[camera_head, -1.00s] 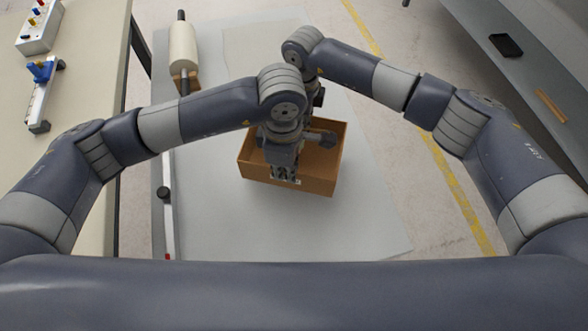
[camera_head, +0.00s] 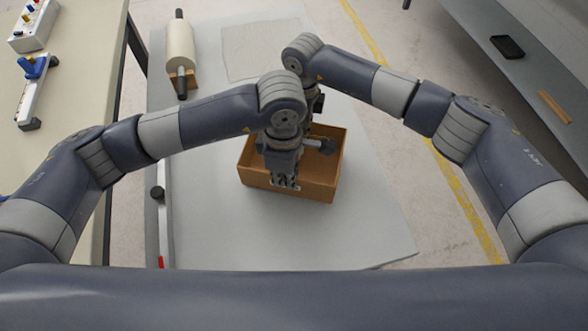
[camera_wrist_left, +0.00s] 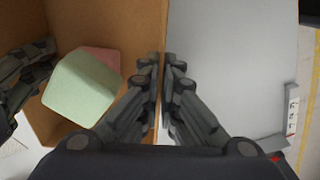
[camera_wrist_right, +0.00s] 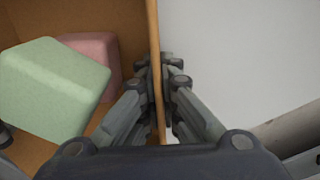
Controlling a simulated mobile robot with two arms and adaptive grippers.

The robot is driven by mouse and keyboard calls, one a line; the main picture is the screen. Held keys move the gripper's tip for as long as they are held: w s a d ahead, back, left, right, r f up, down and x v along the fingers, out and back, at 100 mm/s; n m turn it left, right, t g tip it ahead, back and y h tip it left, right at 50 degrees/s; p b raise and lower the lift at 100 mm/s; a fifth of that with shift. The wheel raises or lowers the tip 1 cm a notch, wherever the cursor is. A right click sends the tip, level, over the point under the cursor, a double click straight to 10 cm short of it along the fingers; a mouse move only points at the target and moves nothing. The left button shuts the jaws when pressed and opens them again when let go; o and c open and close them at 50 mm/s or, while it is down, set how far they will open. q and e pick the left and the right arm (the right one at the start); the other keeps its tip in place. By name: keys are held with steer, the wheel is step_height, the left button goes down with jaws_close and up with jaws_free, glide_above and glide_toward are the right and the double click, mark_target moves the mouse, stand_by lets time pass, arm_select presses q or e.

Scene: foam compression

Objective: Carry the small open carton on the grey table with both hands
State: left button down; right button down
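The small open carton (camera_head: 318,186) is brown and sits in the middle of the head view, over the grey table (camera_head: 215,235). I cannot tell whether its base touches the table. My left gripper (camera_head: 285,184) is at its near wall; in the left wrist view the wall runs between the closed fingers (camera_wrist_left: 163,78). My right gripper pinches another wall in the right wrist view (camera_wrist_right: 161,78); its fingers are largely hidden behind my left arm in the head view. Inside the carton lie a pale green foam block (camera_wrist_right: 55,88) and a pink one (camera_wrist_right: 98,55).
A pale flat sheet (camera_head: 250,55) lies behind the carton. A cream bench (camera_head: 75,85) is left; a grey surface (camera_head: 470,25) is right.

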arm_select(q)
steer(key=shift+f+b, duration=0.5)
steer(key=shift+f, duration=0.2)
arm_select(e)
steer(key=shift+f, duration=0.7)
arm_select(q)
steer(key=c, duration=1.8)
jaws_free()
arm_select(e)
steer(key=c, duration=1.8)
jaws_free()
arm_select(q)
steer(key=shift+r, duration=0.1)
step_height(320, 180, up, 12)
steer(key=shift+f, duration=0.25)
arm_select(e)
steer(key=shift+r, duration=0.25)
arm_select(q)
steer(key=shift+r, duration=0.2)
arm_select(e)
step_height(320, 180, up, 12)
steer(key=shift+f, duration=0.2)
